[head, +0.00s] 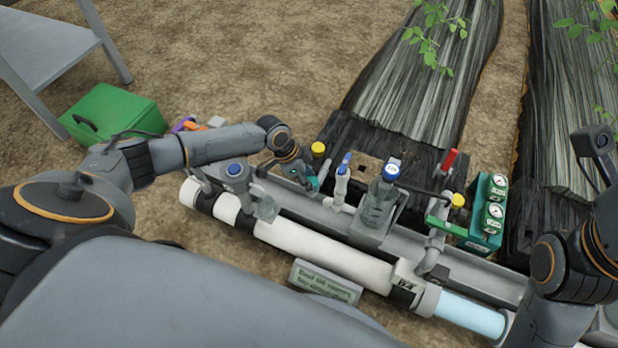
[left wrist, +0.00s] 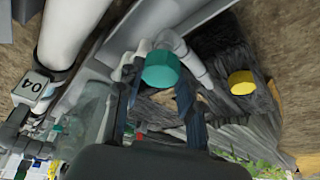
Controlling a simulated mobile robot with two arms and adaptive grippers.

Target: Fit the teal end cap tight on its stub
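The teal end cap (left wrist: 161,70) faces the left wrist camera, between the two fingertips of my left gripper (left wrist: 157,84). In the head view a bit of the teal cap (head: 314,184) shows beside the left gripper (head: 302,172), low over the skid's pipework. The fingers stand apart, one on each side of the cap. I cannot tell whether they press on it. The stub is hidden behind the cap, so its seating cannot be judged. My right arm (head: 565,270) is at the right edge, away from the cap; its fingers cannot be made out.
A yellow cap (head: 318,149) is close behind the gripper. A white pipe (head: 320,250) runs along the front. A green box (head: 112,115) lies left.

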